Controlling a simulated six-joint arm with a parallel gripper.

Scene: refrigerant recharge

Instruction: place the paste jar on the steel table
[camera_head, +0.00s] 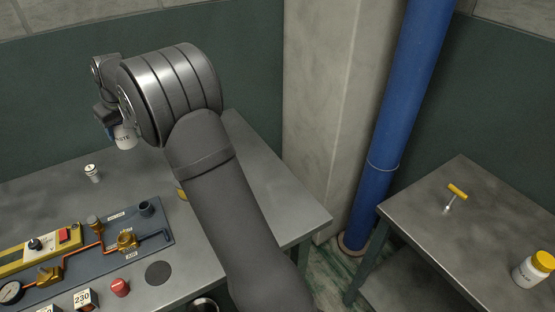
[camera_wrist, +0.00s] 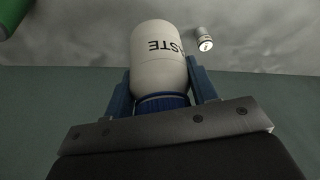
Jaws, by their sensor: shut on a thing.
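The paste jar (camera_head: 125,137) is white with a blue lid and dark lettering. In the head view the jar hangs in front of the wall at the back of the left grey metal table (camera_head: 285,205); contact with the tabletop cannot be seen. A second grey metal table (camera_head: 425,212) stands at the right. My arm hides part of the left table.
A panel with gauge, valves and copper pipe (camera_head: 75,255), a red knob (camera_head: 120,287) and a number block (camera_head: 85,299) lie in front. The right table holds a yellow-handled tool (camera_head: 456,193) and a yellow-capped jar (camera_head: 532,271).

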